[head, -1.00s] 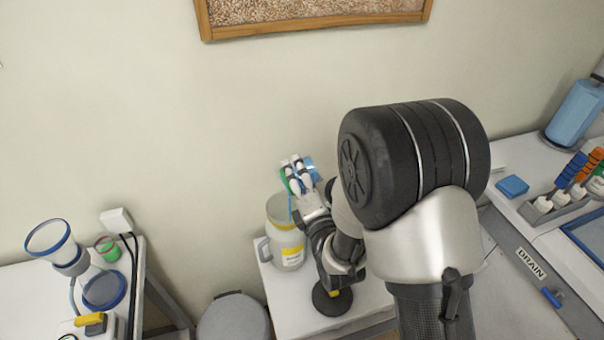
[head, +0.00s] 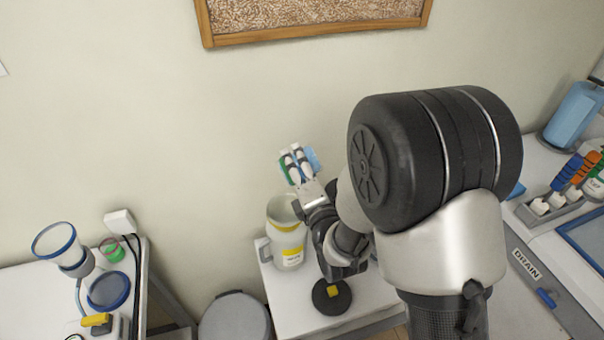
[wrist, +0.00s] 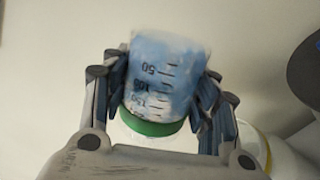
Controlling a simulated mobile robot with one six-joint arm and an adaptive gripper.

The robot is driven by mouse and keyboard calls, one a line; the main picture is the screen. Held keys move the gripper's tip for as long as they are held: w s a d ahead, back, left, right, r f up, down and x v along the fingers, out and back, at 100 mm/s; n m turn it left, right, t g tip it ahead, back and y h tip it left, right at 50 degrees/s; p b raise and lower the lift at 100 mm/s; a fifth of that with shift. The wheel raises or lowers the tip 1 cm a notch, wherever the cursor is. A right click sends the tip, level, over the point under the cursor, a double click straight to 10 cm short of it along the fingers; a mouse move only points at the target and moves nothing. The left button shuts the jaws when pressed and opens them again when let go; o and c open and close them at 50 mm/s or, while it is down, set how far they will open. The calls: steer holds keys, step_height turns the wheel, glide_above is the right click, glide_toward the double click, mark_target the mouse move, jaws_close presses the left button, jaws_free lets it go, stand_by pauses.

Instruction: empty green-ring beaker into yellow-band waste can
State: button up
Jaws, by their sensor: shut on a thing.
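My gripper (head: 303,180) is shut on the green-ring beaker, above the waste can. In the wrist view the beaker (wrist: 163,78) is a clear, bluish, graduated vessel between both fingers (wrist: 160,100), with its green ring (wrist: 152,124) toward the palm. In the head view the beaker looks tilted, with green (head: 284,168) on the left and blue (head: 313,160) on the right. The fingers hide much of it, and I cannot tell how much liquid it holds. The yellow-band waste can (head: 287,240) is a pale, open-topped jug standing upright below and slightly left of my gripper.
The can stands on a small white table (head: 288,308) with a black round object (head: 332,296) beside it. A lidded grey bin (head: 235,318) is on the left. A funnel (head: 58,245) stands on the left bench. The wall is close behind.

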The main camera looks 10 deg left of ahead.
steer(key=shift+r, duration=0.35)
steer(key=shift+f+m+b, duration=0.1)
steer(key=shift+m+b, duration=0.95)
steer(key=shift+m, duration=0.15)
steer(key=m+b, duration=0.2)
steer(key=m, duration=0.2)
steer(key=shift+r, duration=0.2)
steer(key=m, duration=0.4)
steer(key=shift+r, duration=0.25)
steer(key=m, duration=0.6)
steer(key=shift+r, duration=0.25)
steer(key=m, duration=0.6)
steer(key=shift+r, duration=0.2)
